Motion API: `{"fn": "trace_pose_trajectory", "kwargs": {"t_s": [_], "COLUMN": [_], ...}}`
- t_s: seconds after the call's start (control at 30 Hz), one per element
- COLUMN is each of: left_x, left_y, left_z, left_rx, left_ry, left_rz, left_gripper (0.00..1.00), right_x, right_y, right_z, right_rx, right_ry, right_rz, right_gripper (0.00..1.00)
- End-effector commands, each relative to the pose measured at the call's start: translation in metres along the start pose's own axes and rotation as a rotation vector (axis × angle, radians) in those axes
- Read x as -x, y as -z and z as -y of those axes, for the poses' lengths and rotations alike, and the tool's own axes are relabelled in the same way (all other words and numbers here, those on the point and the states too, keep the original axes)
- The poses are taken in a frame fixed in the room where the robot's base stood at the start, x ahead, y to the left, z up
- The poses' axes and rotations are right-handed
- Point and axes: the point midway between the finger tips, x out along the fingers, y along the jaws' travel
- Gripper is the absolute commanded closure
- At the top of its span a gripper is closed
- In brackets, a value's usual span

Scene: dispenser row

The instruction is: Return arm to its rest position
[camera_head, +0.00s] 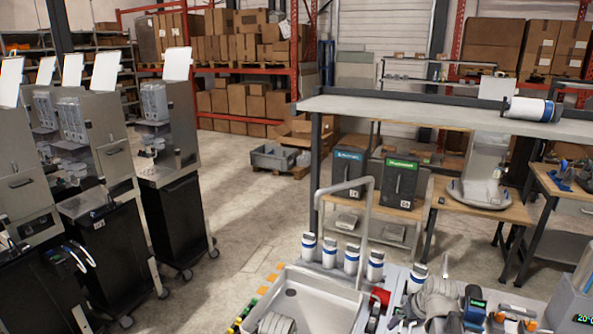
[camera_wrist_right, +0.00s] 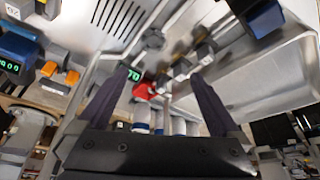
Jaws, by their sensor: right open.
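My right gripper (camera_wrist_right: 158,74) is open in the right wrist view, its two dark fingers spread apart with nothing held between them. The fingers are above a metal counter with a sink (camera_wrist_right: 265,85). In the head view, my grey right arm is at the bottom right, over the counter beside the sink (camera_head: 325,295); its fingers are hard to make out there. A grey rounded part at the sink's lower left may be part of my left arm, but no left gripper can be made out.
Several white-and-blue bottles (camera_head: 351,259) stand behind the sink, near a tall grey faucet (camera_head: 370,215). A small red object (camera_head: 380,297) is right of the sink. Tall dispensers (camera_head: 168,140) line the left. A long raised table (camera_head: 430,112) spans the back right. Open floor lies between.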

Motion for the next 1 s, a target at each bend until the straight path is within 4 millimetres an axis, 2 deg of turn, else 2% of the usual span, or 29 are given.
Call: {"fn": "trace_pose_trajectory", "kwargs": {"t_s": [0.27,0.47,0.77,1.0], "left_x": [-0.005,-0.009,-0.023,-0.040], "left_y": [0.000,0.000,0.001,0.002], "left_z": [0.000,-0.001,-0.002,-0.004], "left_rx": [0.000,0.000,0.000,0.000], "left_ry": [0.000,0.000,0.000,0.000], "left_rz": [0.000,0.000,0.000,0.000], "left_gripper": [1.00,1.00,1.00,1.00], "right_x": [-0.006,-0.010,-0.017,-0.013], "right_y": [-0.008,-0.018,-0.054,-0.116], "right_z": [0.033,0.066,0.150,0.236], "right_rx": [0.020,0.040,0.099,0.172], "right_ry": [0.016,0.030,0.041,0.002], "right_rz": [0.040,0.085,0.208,0.355], "right_gripper": [0.00,0.00,0.00,0.00]}}
